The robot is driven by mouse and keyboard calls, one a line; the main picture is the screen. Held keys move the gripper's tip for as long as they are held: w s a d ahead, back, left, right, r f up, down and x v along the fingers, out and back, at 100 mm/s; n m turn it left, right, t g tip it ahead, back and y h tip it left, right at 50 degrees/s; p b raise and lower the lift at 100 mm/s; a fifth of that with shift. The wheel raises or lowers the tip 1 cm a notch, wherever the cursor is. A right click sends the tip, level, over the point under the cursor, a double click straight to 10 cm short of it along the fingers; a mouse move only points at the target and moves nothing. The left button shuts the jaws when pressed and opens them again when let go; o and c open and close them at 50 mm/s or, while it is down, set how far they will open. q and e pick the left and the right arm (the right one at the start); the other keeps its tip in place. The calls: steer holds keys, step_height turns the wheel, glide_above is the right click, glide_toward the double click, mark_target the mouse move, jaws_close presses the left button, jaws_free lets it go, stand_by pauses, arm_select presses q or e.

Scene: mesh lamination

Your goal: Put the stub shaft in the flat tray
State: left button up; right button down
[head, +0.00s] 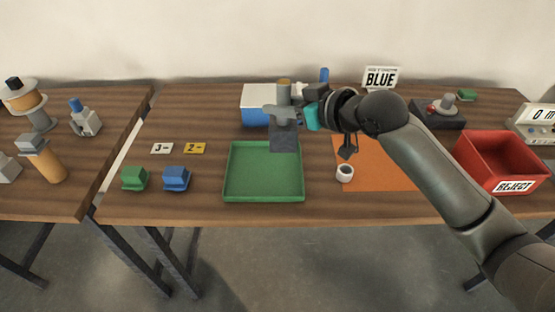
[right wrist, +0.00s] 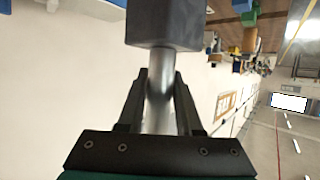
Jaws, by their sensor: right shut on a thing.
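The flat green tray (head: 262,178) lies on the middle table and looks empty. My right gripper (right wrist: 160,85) is shut on the silver shaft (right wrist: 159,100) of the stub shaft, which has a dark grey block (right wrist: 165,25) at its far end. In the head view my right gripper (head: 297,115) reaches in from the right, above the table near the tray's back edge. A grey piece (head: 280,111) shows at its tips. I cannot tell whether the dark block (head: 285,139) just below belongs to the held part. My left gripper is out of view.
A blue-and-white box (head: 256,105) stands behind the tray. An orange mat (head: 385,175) with a small white cup-like ring (head: 345,173) lies to the right, then a red reject bin (head: 500,155). Green (head: 134,178) and blue (head: 176,179) blocks sit left of the tray.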

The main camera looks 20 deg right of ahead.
mark_target(280, 140)
step_height(280, 140, down, 9)
steer(key=shift+f+b, duration=0.1)
steer(key=shift+b, duration=0.9)
steer(key=shift+f+b, duration=0.6)
steer(key=shift+f, duration=1.45)
steer(key=shift+f, duration=0.2)
steer(key=c, duration=0.6)
jaws_free()
steer(key=shift+f, duration=0.1)
steer(key=p+v, duration=0.2)
steer(key=v, duration=1)
